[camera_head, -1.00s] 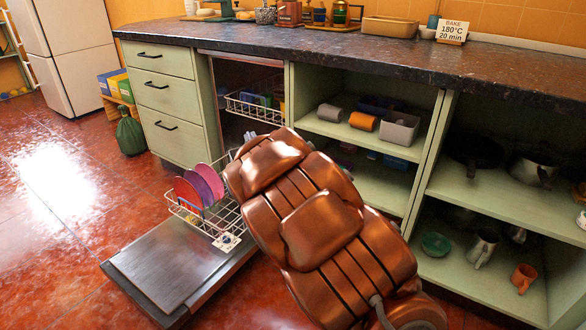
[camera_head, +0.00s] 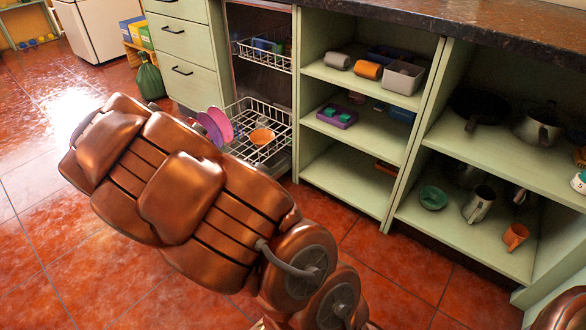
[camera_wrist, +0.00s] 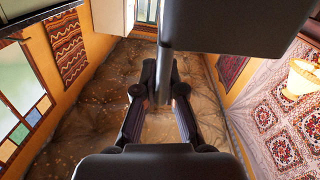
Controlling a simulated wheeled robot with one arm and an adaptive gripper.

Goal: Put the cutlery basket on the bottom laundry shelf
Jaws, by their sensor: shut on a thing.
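In the wrist view, my gripper (camera_wrist: 162,84) has its two dark fingers closed in on a narrow dark upright part. This part joins a large dark block (camera_wrist: 240,25), which appears to be the cutlery basket; its full shape is cut off by the picture's top edge. My gripper and this thing do not show in the head view. In the head view, the middle green cabinet has stacked shelves; its bottom shelf (camera_head: 343,183) is mostly bare, with an orange item (camera_head: 385,168) at its right. I see no label telling which shelf is the laundry one.
The dishwasher stands open, its lower rack (camera_head: 245,148) pulled out with pink and purple plates (camera_head: 218,127) and an orange bowl (camera_head: 262,137). The middle shelf holds a purple tray (camera_head: 337,116). The right cabinet holds pots and mugs. Red floor (camera_head: 375,250) before the cabinets is clear.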

